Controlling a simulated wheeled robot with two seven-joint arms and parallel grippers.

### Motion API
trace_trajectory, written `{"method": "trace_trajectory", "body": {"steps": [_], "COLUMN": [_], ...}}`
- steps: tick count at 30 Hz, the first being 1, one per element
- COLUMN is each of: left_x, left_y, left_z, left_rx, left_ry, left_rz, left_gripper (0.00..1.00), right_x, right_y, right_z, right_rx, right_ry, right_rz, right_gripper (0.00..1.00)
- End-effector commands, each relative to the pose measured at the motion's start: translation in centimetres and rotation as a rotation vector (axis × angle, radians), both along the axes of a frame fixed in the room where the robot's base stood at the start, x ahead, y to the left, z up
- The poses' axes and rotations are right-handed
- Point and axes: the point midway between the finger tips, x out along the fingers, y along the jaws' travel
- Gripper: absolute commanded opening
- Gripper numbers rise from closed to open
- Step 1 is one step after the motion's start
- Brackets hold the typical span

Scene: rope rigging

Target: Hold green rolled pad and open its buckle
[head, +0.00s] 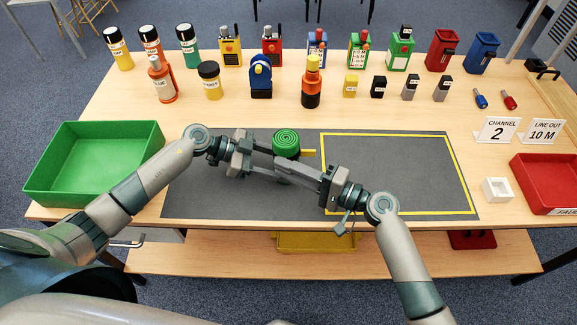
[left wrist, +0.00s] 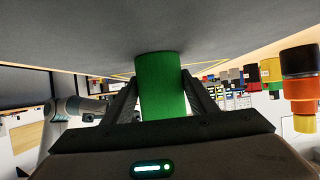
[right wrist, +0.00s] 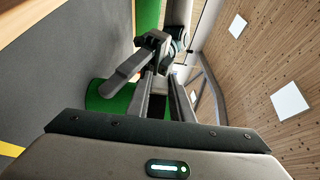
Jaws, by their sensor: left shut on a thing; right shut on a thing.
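The green rolled pad (head: 286,140) stands upright on the dark grey mat, its spiral end facing up. It also shows in the left wrist view (left wrist: 160,85) between the fingers of my left gripper (head: 268,160), which is shut on it from the left. My right gripper (head: 284,168) comes in from the right, with its fingertips at the near side of the pad. In the right wrist view it is shut on a dark part (right wrist: 158,106) against the pad, apparently the buckle. Fingers hide most of the buckle. A short yellow piece (head: 309,153) sits just right of the pad.
A yellow-outlined rectangle (head: 396,136) marks the mat's right part and is empty. A green tray (head: 60,190) stands left, a red tray (head: 540,200) right. A small white box (head: 496,189) is near the red tray. Bottles, radios and blocks line the back.

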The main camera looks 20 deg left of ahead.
Motion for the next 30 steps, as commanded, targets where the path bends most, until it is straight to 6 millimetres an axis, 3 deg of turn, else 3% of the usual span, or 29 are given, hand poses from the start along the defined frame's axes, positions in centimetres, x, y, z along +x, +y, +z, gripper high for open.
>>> {"method": "trace_trajectory", "body": {"steps": [18, 30], "left_x": [-0.1, -0.1], "left_y": [-0.2, -0.2], "left_z": [0.1, 0.1], "left_rx": [-0.005, -0.005], "left_ry": [0.001, 0.001], "left_rz": [-0.003, -0.003], "left_gripper": [0.25, 0.25], "right_x": [-1.7, -2.0], "right_y": [0.9, 1.2], "right_z": [-0.2, -0.2], "right_rx": [0.006, 0.001], "right_ry": [0.009, 0.004], "right_rz": [-0.458, -0.614], "right_gripper": [0.0, 0.0]}}
